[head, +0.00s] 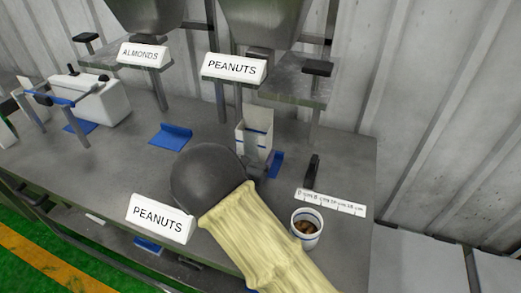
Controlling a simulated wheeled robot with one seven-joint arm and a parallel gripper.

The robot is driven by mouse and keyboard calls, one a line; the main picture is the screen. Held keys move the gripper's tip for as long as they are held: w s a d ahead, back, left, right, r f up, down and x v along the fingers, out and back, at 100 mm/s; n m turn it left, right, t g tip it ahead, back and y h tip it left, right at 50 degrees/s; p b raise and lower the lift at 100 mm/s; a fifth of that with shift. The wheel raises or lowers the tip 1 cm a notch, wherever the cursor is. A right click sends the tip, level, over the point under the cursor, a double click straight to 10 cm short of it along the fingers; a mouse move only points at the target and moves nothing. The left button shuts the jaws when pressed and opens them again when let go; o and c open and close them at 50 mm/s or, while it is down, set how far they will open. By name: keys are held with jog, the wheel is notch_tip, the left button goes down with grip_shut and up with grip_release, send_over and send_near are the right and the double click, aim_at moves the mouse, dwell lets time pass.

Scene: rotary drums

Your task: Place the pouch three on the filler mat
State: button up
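An open-topped pale pouch (256,133) with blue bands stands up below the right-hand PEANUTS hopper. A blue mat (276,163) shows partly, just right of and below the pouch. I cannot tell whether the pouch rests on this mat or is held above it. My arm, with its dark rounded end and yellow sleeve, reaches in from the bottom right and ends just in front of the pouch. My gripper is mostly hidden behind it, close to the pouch's lower part; its fingers cannot be made out.
Another blue mat (171,136) lies bare below the ALMONDS hopper (147,12). A cup of brown pieces (306,228), a ruler strip (331,202) and a black scoop-like item (312,171) are at right. A white sealer-like machine (92,98) stands at left. A PEANUTS sign (160,218) is at the front.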

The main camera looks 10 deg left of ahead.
jog(key=shift+w+d, duration=0.2)
jog(key=shift+w, duration=1.55)
jog(key=shift+w, duration=0.2)
jog(key=shift+w+d+f+p, duration=0.15)
jog(key=shift+w+f, duration=0.15)
jog(key=shift+f, duration=0.35)
jog(key=shift+w+f+p, duration=0.15)
jog(key=shift+w+f, duration=0.15)
jog(key=shift+f, duration=0.75)
jog(key=shift+f, duration=0.25)
jog(key=o, duration=0.9)
jog(key=shift+r, duration=0.1)
